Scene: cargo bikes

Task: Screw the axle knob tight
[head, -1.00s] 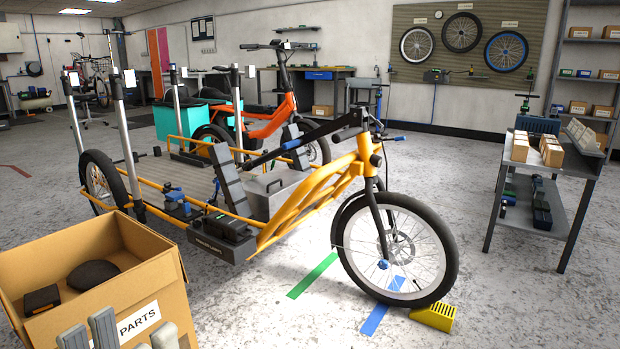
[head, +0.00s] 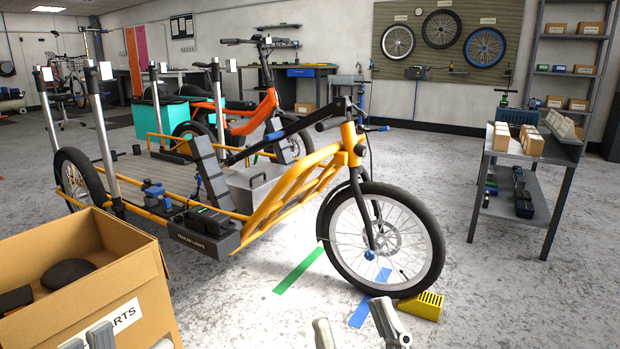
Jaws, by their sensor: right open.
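The blue axle knob (head: 372,255) sits at the lower end of the fork, by the hub of the orange cargo bike's front wheel (head: 398,281). Whether it is loose or tight cannot be told. My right gripper (head: 356,331) is open and empty at the bottom edge, below the knob and apart from it, its two pale grey fingertips spread. Grey finger parts of my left gripper (head: 128,338) show at the bottom left, in front of the parts box; the rest is cut off by the frame.
A yellow wheel chock (head: 428,306) stands against the front tyre. The cardboard parts box (head: 150,283) is at the lower left. A grey workbench (head: 540,148) with boxes stands at the right. The floor between wheel and bench is clear.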

